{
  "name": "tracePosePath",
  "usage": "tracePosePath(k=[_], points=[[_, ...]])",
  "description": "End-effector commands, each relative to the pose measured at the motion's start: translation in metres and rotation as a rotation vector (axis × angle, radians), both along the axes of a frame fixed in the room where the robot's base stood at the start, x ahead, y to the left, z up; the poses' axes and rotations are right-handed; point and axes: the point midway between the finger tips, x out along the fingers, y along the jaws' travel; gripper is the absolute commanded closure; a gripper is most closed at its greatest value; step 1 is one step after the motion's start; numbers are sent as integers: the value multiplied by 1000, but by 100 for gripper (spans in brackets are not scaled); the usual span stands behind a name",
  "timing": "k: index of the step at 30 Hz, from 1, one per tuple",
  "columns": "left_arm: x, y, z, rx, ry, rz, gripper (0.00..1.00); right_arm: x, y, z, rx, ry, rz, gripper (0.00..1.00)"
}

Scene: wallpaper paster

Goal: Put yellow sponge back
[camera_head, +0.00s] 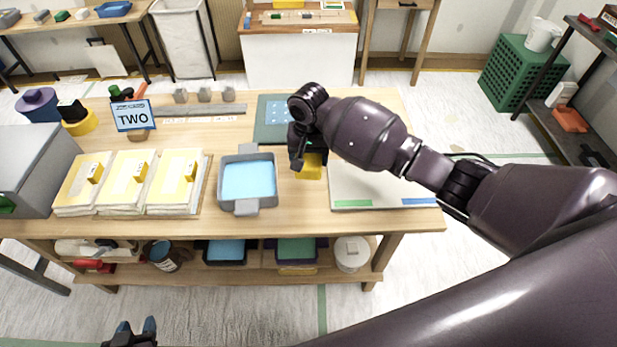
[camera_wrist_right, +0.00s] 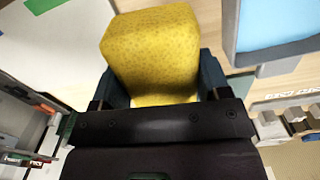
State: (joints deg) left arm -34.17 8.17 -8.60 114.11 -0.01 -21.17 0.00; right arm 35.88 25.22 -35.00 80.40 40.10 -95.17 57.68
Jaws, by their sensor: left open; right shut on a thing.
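The yellow sponge (camera_head: 309,168) is in my right gripper (camera_head: 309,159), over the wooden table between the blue-filled grey tray and the white board. In the right wrist view the sponge (camera_wrist_right: 150,55) sits between the two dark fingers, its speckled block shape sticking out past them. I cannot tell whether its underside touches the table. My left gripper (camera_head: 135,332) is low at the bottom edge of the head view, in front of the table and away from everything on it; it is open, and only its tips show.
The grey tray (camera_head: 225,190) stands left of the sponge. The white board (camera_head: 370,182) with green and blue strips lies to the right. A dark green mat (camera_head: 263,130) is behind. Stacked papers (camera_head: 128,180), a "TWO" sign (camera_head: 133,116) and a grey box (camera_head: 30,165) fill the left side.

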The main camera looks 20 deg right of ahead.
Motion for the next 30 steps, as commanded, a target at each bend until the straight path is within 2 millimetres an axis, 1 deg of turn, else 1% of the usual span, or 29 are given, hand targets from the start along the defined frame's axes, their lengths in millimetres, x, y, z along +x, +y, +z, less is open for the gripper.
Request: tracePosePath(k=[1,4,6,11,14,18,22,30], points=[[-1,0,-5,0,3,0,57,-1,0,-14,-1,4,0,55],[-1,0,-8,0,5,0,57,-1,0,-30,-1,3,1,55],[-2,0,-10,0,7,0,57,0,0,-37,0,2,1,55],[-2,0,-12,0,9,0,57,0,1,-46,0,1,1,55],[-4,0,-16,0,14,0,57,-1,1,-58,0,2,1,55],[-7,1,-14,0,18,3,57,0,0,-73,0,2,-1,55],[-8,1,-14,0,19,3,57,0,0,-81,0,0,1,55],[-7,1,-14,0,19,3,57,0,0,-82,0,0,1,55]])
